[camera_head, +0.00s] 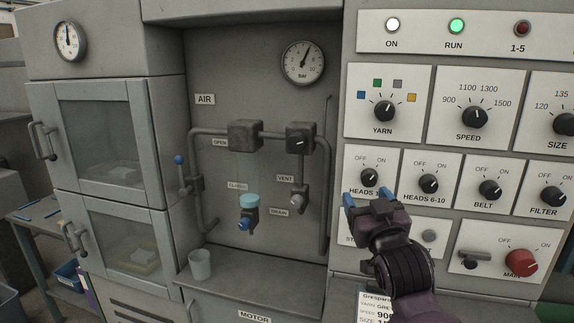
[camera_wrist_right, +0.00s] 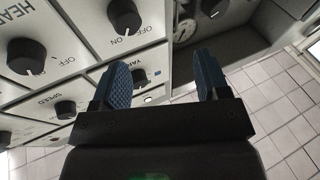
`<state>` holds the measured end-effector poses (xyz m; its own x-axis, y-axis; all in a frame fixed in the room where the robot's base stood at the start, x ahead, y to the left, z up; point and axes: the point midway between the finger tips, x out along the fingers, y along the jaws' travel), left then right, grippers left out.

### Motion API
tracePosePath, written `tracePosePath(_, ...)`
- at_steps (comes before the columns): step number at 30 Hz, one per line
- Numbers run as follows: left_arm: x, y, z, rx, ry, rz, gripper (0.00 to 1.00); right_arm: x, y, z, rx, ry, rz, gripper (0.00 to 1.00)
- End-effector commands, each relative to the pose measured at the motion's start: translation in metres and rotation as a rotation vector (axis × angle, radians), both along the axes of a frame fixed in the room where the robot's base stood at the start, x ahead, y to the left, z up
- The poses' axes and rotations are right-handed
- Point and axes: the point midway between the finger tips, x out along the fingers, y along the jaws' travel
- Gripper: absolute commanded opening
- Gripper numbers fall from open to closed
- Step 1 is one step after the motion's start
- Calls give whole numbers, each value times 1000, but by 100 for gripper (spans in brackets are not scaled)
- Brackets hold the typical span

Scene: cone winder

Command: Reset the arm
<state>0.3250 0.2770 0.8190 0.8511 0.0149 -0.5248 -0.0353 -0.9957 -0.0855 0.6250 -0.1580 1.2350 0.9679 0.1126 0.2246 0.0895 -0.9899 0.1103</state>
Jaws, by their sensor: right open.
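My right gripper (camera_head: 365,205) is in front of the lower left of the control panel, just below the HEADS 1-5 knob (camera_head: 369,177). Its blue fingers are apart and nothing is between them. In the right wrist view the open gripper (camera_wrist_right: 160,80) shows both fingertips, with a panel knob (camera_wrist_right: 123,17) beyond the left one. The gripper and wrist hide part of the HEADS 1-5 label and the panel below it. My left gripper is not in view.
The panel carries the YARN knob (camera_head: 384,111), SPEED knob (camera_head: 474,118), HEADS 6-10 knob (camera_head: 429,184) and red MAIN switch (camera_head: 521,262). The green RUN lamp (camera_head: 456,26) is lit. Pipes and valves fill the recess, with a cup (camera_head: 200,264) on its ledge. Glazed cabinet doors (camera_head: 101,150) stand left.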

Motion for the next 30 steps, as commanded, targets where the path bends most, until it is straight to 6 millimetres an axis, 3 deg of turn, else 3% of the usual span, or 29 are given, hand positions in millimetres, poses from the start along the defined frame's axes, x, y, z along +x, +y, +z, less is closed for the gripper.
tracePosePath(1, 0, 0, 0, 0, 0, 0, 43, -5, -7, -29, -11, 30, -1, 68)
tracePosePath(8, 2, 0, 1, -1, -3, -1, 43, -43, -36, -141, -33, 161, -4, 68)
tracePosePath(14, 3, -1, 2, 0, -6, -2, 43, -96, -62, -235, -26, 312, -23, 68)
tracePosePath(18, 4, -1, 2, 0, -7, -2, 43, -145, -80, -297, -16, 444, -46, 68)
tracePosePath(24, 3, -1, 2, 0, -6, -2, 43, -225, -103, -370, -23, 632, -88, 68)
tracePosePath(30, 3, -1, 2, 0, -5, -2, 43, -283, -116, -406, -26, 746, -119, 68)
